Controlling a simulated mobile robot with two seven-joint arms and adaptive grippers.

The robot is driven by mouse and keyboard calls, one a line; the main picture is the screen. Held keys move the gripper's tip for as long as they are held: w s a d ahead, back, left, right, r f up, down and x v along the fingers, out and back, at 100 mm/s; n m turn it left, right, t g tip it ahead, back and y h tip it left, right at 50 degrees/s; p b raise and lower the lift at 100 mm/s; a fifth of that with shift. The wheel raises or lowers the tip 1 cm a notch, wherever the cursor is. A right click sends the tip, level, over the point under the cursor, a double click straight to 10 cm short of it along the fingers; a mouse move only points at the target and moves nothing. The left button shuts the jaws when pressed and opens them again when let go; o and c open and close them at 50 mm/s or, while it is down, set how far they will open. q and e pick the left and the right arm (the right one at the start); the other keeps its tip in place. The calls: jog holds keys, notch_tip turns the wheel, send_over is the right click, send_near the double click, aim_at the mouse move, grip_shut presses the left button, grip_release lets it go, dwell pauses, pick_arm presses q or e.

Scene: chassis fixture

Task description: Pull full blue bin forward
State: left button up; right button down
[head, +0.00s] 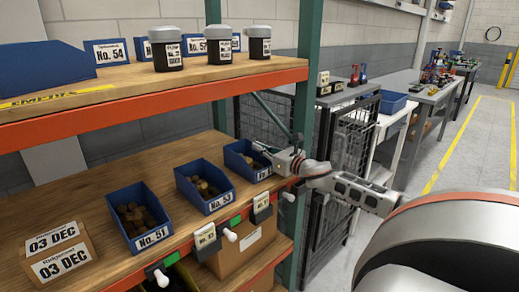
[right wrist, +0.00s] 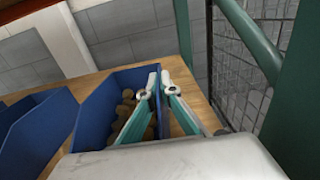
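Three blue bins stand in a row on the middle shelf, all holding brown pieces: a bin labelled No. 51 (head: 136,214), a bin labelled No. 53 (head: 203,186) and a right-hand bin (head: 245,160) whose label is partly hidden. My right gripper (head: 268,153) is at the right side of the right-hand bin. In the right wrist view, the fingertips (right wrist: 159,83) are close together at the right wall of this bin (right wrist: 96,115). The left finger seems inside and the right finger outside. Whether they press on the wall is unclear. My left gripper is not in view.
A green rack post (head: 307,85) and a black mesh panel (head: 350,160) stand close to my right arm. The orange beam (head: 150,105) of the upper shelf is above the bins. A box labelled 03 DEC (head: 58,250) sits at left.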

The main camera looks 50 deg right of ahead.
jog(key=c, duration=2.2)
grip_release()
jog(key=shift+s+f, duration=0.1)
jog(key=shift+s, duration=0.65)
jog(key=shift+s+a, duration=0.2)
jog(key=shift+s, duration=2.45)
jog(key=shift+s+a, duration=0.15)
jog(key=shift+s, duration=2.45)
